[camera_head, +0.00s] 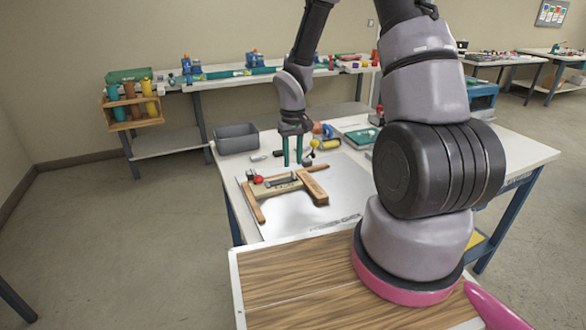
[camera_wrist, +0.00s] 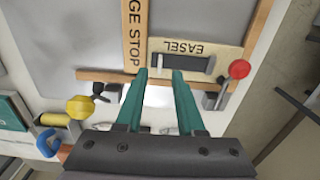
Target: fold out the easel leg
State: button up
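A wooden easel assembly (camera_head: 286,184) lies on the grey mat on the worktable in the head view. In the wrist view it shows a cream plate labelled EASEL (camera_wrist: 188,49), upside down, with a dark slotted bar (camera_wrist: 186,65) beside the label. A vertical wooden strip (camera_wrist: 134,30) reads "GE STOP". A red knob (camera_wrist: 240,69) on a metal fitting sits at the plate's right end. I cannot tell which part is the leg.
A grey bin (camera_head: 236,139) stands at the table's back left. Tools with a yellow knob (camera_wrist: 79,107) lie close to my gripper. A green-covered book or box (camera_head: 362,136) is to the right. The front of the grey mat (camera_head: 290,220) is clear.

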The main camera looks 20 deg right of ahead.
aim_at(293, 171)
jog(key=shift+f, duration=1.9)
grip_shut()
